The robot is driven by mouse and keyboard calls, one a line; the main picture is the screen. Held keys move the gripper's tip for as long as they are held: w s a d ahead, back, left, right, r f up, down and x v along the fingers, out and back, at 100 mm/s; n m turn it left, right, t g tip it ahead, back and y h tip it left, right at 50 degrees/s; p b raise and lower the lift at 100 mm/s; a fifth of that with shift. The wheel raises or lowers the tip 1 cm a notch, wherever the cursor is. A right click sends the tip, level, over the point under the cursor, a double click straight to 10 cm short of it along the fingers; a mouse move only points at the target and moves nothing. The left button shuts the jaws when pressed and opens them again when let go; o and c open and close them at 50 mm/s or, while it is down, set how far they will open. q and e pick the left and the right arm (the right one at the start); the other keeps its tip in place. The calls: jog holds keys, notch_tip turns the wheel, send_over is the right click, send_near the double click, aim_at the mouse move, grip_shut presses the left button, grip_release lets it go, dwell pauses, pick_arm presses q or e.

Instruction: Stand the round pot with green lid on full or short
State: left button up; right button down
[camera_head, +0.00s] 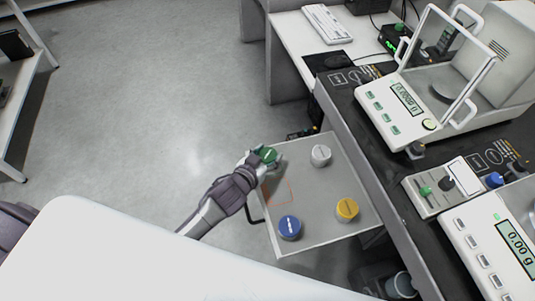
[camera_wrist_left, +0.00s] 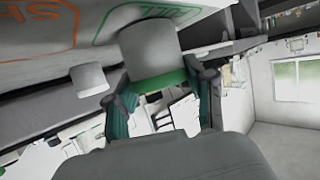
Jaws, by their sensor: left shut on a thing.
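The round pot with the green lid (camera_head: 268,155) is in my left gripper (camera_head: 262,160), at the far left corner of the grey table. In the left wrist view, which looks upside down, its pale body (camera_wrist_left: 148,48) and green lid (camera_wrist_left: 160,80) show between the two fingers (camera_wrist_left: 160,95). The fingers are shut around the lid end. The pot's base is close to a green outline (camera_wrist_left: 110,28) with partly hidden letters; I cannot tell whether it touches the surface. My right gripper is not in view.
On the grey table (camera_head: 318,195) stand a white-lidded pot (camera_head: 321,155), a blue-lidded pot (camera_head: 290,227) and a yellow-lidded pot (camera_head: 347,209). An orange outline (camera_head: 280,193) lies bare near its left edge. The dark bench with balances (camera_head: 405,100) borders it on the right.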

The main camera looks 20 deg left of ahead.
pick_arm(q)
jog(key=o, duration=1.3)
jog(key=shift+f, duration=0.15)
jog(key=shift+r, duration=0.25)
jog(key=shift+s, duration=0.35)
jog(key=v, duration=1.1)
jog(key=shift+s+a+r, duration=0.1)
jog(key=shift+s+r, duration=0.05)
